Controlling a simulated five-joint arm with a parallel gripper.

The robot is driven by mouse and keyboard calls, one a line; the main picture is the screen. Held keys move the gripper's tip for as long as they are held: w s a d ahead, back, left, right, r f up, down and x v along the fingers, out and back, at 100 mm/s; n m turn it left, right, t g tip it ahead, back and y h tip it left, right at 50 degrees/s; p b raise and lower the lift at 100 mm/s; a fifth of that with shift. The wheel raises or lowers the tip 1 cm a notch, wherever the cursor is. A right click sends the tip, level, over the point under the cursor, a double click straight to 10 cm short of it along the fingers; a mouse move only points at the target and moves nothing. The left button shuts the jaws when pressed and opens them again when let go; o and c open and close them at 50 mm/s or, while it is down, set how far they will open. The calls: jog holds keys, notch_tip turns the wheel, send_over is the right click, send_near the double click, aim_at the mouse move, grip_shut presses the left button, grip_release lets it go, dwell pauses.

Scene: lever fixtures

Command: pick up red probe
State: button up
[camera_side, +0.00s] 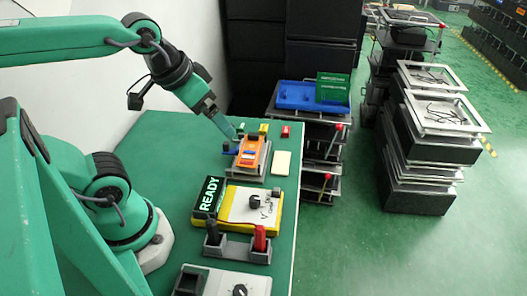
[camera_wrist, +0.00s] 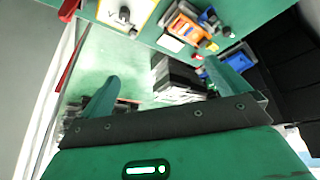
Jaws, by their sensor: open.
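The red probe (camera_side: 260,238) stands upright in the right end of a grey holder (camera_side: 236,250), beside a black probe (camera_side: 212,232). A red piece at the top left of the wrist view (camera_wrist: 68,9) may be the red probe; only part of it shows. My gripper (camera_side: 232,134) is open and empty, above the far part of the green table near the orange device, well away from the red probe. Its two green fingers are spread apart in the wrist view (camera_wrist: 162,71).
A yellow-edged meter (camera_side: 250,206) with a READY display (camera_side: 208,197) stands just behind the holder. An orange device (camera_side: 249,153) sits on a grey fixture farther back. Another box with a knob (camera_side: 238,285) is in front. Racks (camera_side: 430,160) stand beyond the table's right edge.

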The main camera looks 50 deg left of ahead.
jog(key=shift+s+a, duration=0.1)
jog(key=shift+a, duration=0.2)
jog(key=c, duration=1.2)
jog(key=m+g, duration=0.3)
jog(key=g, duration=0.2)
send_over(260, 228)
notch_tip(260, 228, down, 10)
jog(key=shift+d+f, duration=0.1)
